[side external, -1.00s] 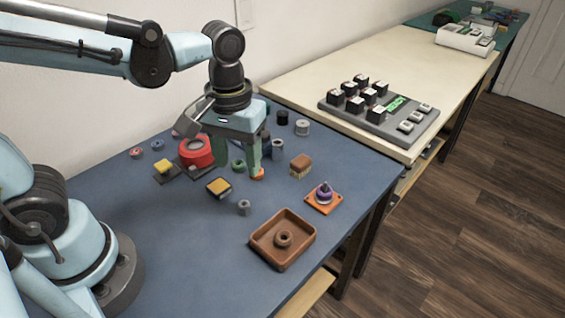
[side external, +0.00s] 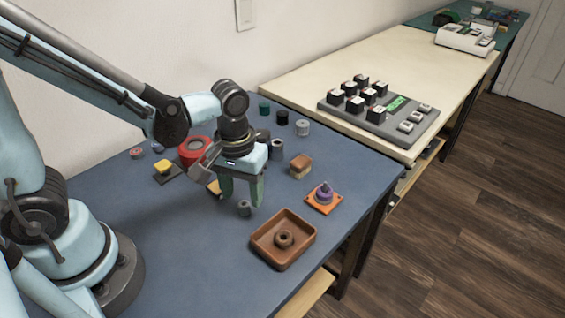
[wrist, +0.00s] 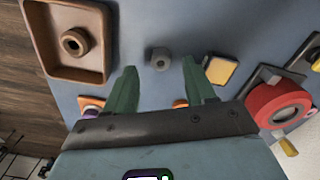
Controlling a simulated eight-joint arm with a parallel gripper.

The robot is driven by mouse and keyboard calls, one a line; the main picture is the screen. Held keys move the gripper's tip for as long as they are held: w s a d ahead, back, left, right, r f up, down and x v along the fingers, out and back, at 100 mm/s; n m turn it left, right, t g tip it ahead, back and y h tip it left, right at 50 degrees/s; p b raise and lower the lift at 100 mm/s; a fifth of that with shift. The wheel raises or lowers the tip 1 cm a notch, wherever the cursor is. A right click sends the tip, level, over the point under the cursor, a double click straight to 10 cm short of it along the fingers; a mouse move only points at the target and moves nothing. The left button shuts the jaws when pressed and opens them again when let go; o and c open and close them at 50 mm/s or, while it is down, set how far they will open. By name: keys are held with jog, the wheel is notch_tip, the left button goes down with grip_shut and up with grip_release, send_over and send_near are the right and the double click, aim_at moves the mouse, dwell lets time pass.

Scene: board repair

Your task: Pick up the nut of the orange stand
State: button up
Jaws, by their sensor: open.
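The orange stand (side external: 314,207) is a square plate on the blue table's right side, with a purple stepped piece (side external: 325,192) on it. It shows partly behind a finger in the wrist view (wrist: 88,101). A small grey nut (side external: 244,208) lies flat on the table left of the stand; in the wrist view (wrist: 160,59) it appears just beyond the gap between the fingertips. My gripper (side external: 242,199) is open and empty above the table near the grey nut, fingers pointing down. A small orange piece (wrist: 180,103) shows between the fingers in the wrist view.
A brown tray (side external: 262,256) holding a brown ring (side external: 284,239) is in front. A brown and tan block (side external: 301,162) stands behind the stand. A yellow-topped block (wrist: 222,70) and a red round piece (wrist: 278,104) are nearby. The table's front left is clear.

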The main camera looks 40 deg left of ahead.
aim_at(243, 200)
jog(key=shift+f, duration=1.65)
jog(key=shift+c, duration=0.3)
grip_shut()
